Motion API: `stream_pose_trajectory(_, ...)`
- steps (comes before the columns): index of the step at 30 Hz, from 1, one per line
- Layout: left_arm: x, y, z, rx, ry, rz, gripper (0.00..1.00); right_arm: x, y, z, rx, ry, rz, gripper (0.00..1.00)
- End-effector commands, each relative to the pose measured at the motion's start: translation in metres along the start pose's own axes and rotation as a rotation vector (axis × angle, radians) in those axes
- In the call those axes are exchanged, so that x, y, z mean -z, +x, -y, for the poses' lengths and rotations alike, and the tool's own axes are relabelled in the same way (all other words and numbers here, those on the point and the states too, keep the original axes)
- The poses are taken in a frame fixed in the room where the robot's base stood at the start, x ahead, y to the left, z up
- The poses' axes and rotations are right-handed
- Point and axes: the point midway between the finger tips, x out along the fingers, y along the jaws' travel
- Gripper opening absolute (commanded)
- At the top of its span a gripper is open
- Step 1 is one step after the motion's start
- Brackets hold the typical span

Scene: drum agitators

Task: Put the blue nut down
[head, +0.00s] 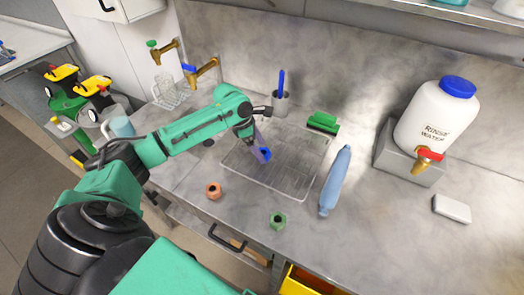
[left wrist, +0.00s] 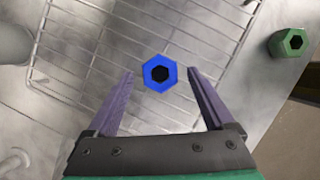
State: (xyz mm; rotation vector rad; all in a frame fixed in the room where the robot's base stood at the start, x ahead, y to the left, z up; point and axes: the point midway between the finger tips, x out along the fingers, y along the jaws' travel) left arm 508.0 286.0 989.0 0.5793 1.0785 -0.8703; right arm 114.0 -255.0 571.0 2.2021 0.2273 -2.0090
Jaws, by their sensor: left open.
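The blue nut (head: 265,154) is a hexagonal ring over the wire rack (head: 290,172). In the left wrist view the nut (left wrist: 160,87) lies flat-on, with its dark hole facing the camera, over the rack's wires. My left gripper (left wrist: 160,72) is open, with one finger on each side of the nut and a gap showing on both sides. In the head view my left gripper (head: 261,148) is at the nut and partly covers it. I cannot tell whether the nut touches the wires. My right gripper is not in view.
A copper nut (head: 214,190) and a green nut (head: 278,221) stand on the counter in front of the rack.

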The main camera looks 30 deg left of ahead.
Motion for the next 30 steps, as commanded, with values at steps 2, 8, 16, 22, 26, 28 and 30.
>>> stream_pose_trajectory(2,0.001,-0.019,-0.001,-0.006,0.002,-0.001,0.87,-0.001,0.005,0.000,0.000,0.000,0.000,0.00)
stream_pose_trajectory(8,0.001,-0.074,-0.001,-0.006,0.001,-0.002,0.87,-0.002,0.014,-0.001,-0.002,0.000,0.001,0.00)
stream_pose_trajectory(16,0.000,-0.105,0.000,0.000,0.001,0.000,0.87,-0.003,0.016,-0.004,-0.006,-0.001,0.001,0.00)
stream_pose_trajectory(22,0.000,-0.105,0.000,0.000,0.001,0.000,0.87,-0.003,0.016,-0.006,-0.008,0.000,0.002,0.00)
stream_pose_trajectory(26,0.000,-0.104,0.000,0.000,0.001,0.000,0.87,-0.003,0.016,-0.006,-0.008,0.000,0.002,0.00)
stream_pose_trajectory(28,0.000,-0.104,0.000,0.000,0.001,0.000,0.87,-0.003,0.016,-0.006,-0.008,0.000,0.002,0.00)
stream_pose_trajectory(30,0.000,-0.104,0.000,0.000,0.001,0.000,0.87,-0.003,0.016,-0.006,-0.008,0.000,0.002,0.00)
